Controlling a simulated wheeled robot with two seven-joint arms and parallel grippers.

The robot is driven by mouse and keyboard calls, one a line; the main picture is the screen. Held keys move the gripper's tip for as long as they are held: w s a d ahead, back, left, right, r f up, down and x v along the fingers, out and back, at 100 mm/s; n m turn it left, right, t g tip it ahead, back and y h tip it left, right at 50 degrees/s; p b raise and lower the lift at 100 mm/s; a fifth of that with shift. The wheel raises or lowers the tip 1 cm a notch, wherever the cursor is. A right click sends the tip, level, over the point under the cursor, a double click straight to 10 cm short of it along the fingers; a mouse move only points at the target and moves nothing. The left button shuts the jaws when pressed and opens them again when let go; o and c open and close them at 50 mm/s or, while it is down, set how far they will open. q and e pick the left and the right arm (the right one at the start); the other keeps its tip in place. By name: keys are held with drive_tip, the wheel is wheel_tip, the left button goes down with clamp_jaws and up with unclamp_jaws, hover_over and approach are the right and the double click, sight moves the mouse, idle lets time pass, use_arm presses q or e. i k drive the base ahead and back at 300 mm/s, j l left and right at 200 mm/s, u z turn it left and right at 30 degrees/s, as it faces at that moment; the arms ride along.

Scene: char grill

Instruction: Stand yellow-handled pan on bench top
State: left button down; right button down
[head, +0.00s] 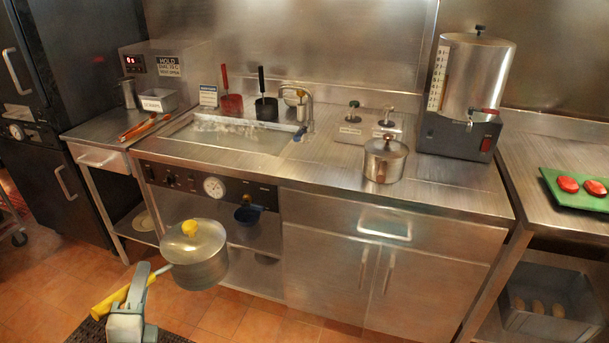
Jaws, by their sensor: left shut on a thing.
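The yellow-handled pan (201,262) is a steel saucepan with a lid and a yellow knob. My left gripper (140,289) is shut on its yellow handle at the lower left. The pan hangs in the air in front of the bench, below the level of the top, and looks roughly upright. The steel bench top (320,177) is behind and above it. My right gripper is not in view.
A small lidded steel pot (385,160) stands on the bench top, left of a steel urn (473,80) on a black base. A sunken basin (232,132) takes up the top's left part. Clear steel lies along the front edge and right of the pot.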

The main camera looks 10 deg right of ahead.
sight(297, 169)
drive_tip(key=z, duration=2.05)
drive_tip(key=k+j, duration=0.1)
drive_tip(key=j, duration=0.25)
drive_tip(key=k+j, duration=0.15)
drive_tip(key=j, duration=0.25)
drive_tip(key=k+j, duration=0.1)
drive_tip(key=j, duration=0.25)
drive_tip(key=k+j, duration=0.1)
drive_tip(key=j, duration=0.3)
drive_tip(key=k+j, duration=0.15)
drive_tip(key=j, duration=0.2)
drive_tip(key=i+j, duration=0.15)
drive_tip(key=i, duration=0.05)
